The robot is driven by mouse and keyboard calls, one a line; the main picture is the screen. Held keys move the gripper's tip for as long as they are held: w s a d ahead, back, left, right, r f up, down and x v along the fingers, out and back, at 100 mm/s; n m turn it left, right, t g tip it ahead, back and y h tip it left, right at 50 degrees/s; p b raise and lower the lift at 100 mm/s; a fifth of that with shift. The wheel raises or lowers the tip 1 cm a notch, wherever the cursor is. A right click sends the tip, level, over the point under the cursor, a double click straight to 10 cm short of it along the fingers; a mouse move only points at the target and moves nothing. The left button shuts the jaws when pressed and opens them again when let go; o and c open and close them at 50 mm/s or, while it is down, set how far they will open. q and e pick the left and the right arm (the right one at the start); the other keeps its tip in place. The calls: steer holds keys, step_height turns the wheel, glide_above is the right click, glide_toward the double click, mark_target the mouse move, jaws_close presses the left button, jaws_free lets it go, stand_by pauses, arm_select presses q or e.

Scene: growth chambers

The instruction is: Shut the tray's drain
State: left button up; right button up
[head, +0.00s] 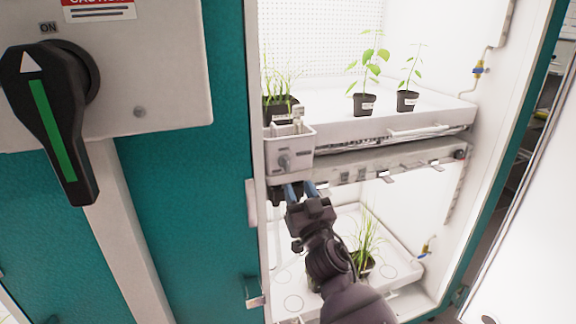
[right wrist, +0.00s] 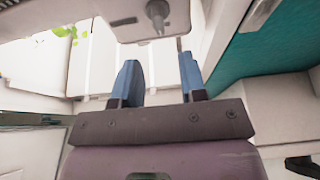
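The upper tray (head: 340,130) is white and stands on the chamber's upper shelf with potted plants on it. At its front left corner is a pale box with a small grey drain knob (head: 285,160) on its front. My right gripper (head: 299,190) is just below this box, its blue fingers pointing up toward it. In the right wrist view the fingers (right wrist: 160,80) are apart with nothing between them. The knob (right wrist: 157,15) shows beyond the fingertips, apart from them. The drain's exact setting is hard to tell. My left gripper is not in view.
A shelf front rail (head: 390,168) with small clips runs under the upper tray. A lower tray (head: 290,285) holds a grassy pot (head: 365,250) behind my arm. A teal panel with a large black switch handle (head: 50,120) stands at left. An open door is at right.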

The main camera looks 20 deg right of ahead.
mark_target(288, 164)
steer(key=x, duration=0.8)
steer(key=shift+s, duration=0.1)
jaws_close()
